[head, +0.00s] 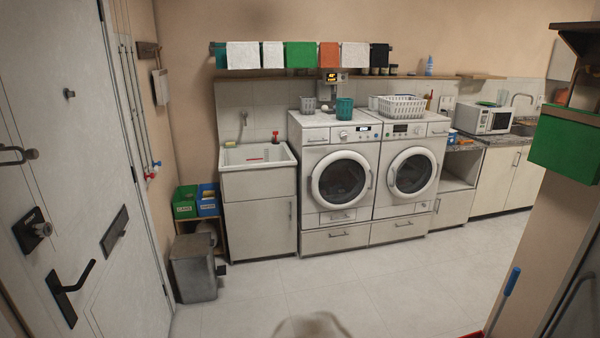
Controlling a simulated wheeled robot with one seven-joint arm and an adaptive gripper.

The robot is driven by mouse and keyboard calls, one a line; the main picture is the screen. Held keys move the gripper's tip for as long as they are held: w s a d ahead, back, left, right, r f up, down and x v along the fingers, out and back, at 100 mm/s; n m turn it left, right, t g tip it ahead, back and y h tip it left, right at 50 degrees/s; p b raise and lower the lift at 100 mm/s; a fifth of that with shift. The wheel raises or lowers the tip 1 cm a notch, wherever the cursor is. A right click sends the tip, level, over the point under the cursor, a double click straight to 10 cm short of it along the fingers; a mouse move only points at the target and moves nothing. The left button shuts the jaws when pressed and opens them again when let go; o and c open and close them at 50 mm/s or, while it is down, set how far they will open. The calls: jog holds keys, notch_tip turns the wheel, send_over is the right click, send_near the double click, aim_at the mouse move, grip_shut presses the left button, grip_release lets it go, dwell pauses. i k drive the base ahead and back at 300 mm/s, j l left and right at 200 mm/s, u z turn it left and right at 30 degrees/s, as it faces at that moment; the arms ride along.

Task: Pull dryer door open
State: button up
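Two white front-loading machines stand side by side against the back wall in the head view. The left machine (311,152) has a round door (341,178) with a white ring and dark glass. The right machine (436,140) has a similar round door (411,172). Both doors look closed. I cannot tell from their fronts which one is the dryer. Both stand apart from me, across the floor. My gripper is not in view. A pale rounded shape at the bottom edge is too cut off to identify.
Open tiled floor (330,280) lies before the machines. A sink cabinet (258,205) and a grey bin (195,268) stand left of them. A microwave (483,118) sits on the counter to the right. A door fills the left edge; a blue-handled tool (511,283) leans at right.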

aim_at(313, 181)
jog(key=i, duration=2.8)
jog(key=i+z, duration=0.15)
jog(key=i, duration=0.55)
jog(key=i+j, duration=0.2)
jog(key=i, duration=0.5)
jog(key=i+j+z, duration=0.1)
jog(key=i+z, duration=0.2)
jog(key=i, duration=0.25)
